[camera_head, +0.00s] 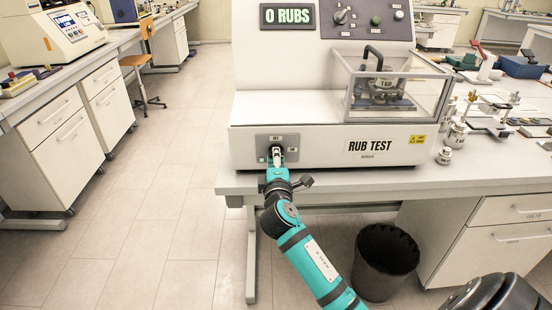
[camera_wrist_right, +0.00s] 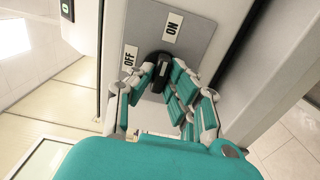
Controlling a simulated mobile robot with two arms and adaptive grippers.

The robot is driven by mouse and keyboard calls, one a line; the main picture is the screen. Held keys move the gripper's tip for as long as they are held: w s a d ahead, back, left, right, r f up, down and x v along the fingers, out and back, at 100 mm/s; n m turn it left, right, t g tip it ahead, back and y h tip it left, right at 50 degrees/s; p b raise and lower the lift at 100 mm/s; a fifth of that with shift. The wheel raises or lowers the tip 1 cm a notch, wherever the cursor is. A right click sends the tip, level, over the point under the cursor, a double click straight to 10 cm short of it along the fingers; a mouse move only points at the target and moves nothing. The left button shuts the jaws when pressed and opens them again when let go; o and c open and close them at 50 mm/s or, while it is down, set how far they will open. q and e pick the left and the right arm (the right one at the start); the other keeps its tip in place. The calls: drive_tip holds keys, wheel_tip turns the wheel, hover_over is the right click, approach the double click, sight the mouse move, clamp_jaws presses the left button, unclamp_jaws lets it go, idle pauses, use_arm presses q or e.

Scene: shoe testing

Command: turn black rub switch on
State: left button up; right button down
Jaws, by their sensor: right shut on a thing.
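The black rub switch (camera_wrist_right: 158,62) sits on a grey plate (camera_wrist_right: 200,40) on the front of the white rub tester (camera_head: 330,148). In the right wrist view the OFF label (camera_wrist_right: 130,58) is left of the switch and the ON label (camera_wrist_right: 172,27) is above it. My right gripper (camera_wrist_right: 160,82) is shut on the switch, with a finger on each side. In the head view the right gripper (camera_head: 277,158) meets the plate and mostly hides the switch. Which label the switch points to is unclear. The counter display (camera_head: 287,16) reads 0 RUBS. My left gripper is not in view.
A clear guard box (camera_head: 398,88) covers a weight with a black handle on the tester. Metal weights (camera_head: 452,138) stand on the bench to the right. A black bin (camera_head: 385,262) stands under the bench.

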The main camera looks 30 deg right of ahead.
drive_tip(key=c, duration=1.3)
unclamp_jaws()
drive_tip(key=v, duration=1.2)
drive_tip(key=shift+s, duration=0.1)
drive_tip(key=shift+f, duration=0.1)
